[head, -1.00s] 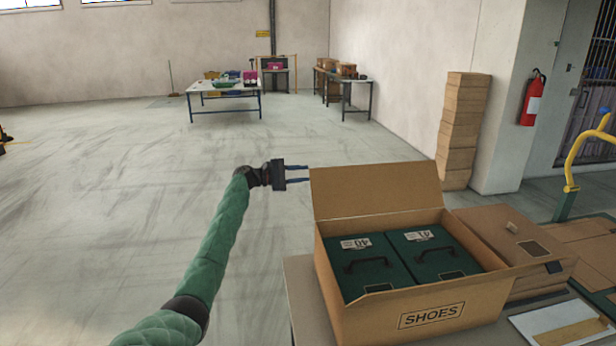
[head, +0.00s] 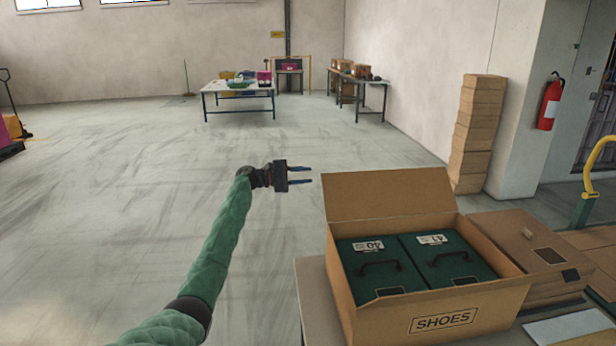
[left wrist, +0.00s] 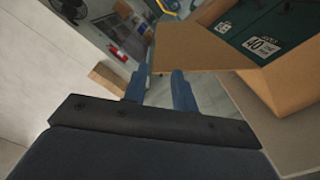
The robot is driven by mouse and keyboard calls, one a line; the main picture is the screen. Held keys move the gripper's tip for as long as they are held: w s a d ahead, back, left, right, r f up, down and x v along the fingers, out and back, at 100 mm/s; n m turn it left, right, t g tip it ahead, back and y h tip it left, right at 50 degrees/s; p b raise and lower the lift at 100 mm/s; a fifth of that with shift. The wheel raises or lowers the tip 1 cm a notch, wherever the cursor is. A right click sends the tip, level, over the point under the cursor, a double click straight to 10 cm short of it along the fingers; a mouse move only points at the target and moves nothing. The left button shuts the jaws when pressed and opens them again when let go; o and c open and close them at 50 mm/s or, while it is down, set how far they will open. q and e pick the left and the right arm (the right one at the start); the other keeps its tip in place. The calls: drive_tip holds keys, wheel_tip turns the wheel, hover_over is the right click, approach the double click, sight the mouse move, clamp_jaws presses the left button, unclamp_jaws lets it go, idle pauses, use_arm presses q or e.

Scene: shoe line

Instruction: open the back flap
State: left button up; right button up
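An open cardboard carton marked SHOES (head: 444,319) stands on the table at the right in the head view. Its back flap (head: 388,195) stands up, tilted slightly backward. Two dark green boxes with handles, labelled 40 (head: 375,268) and 41 (head: 447,260), lie inside. My left gripper (head: 311,175) is open and empty, just left of the flap's upper left corner and apart from it. In the left wrist view its two blue fingers (left wrist: 160,80) are spread, with the flap (left wrist: 200,45) just beyond the right one. My right gripper is not in view.
A closed brown carton (head: 533,250) sits right of the open one. A stack of cartons (head: 478,135) stands behind, near a wall and a fire extinguisher (head: 549,103). The floor left of the table (head: 312,300) is clear.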

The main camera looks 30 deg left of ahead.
use_arm(q)
drive_tip(key=shift+v, duration=2.65)
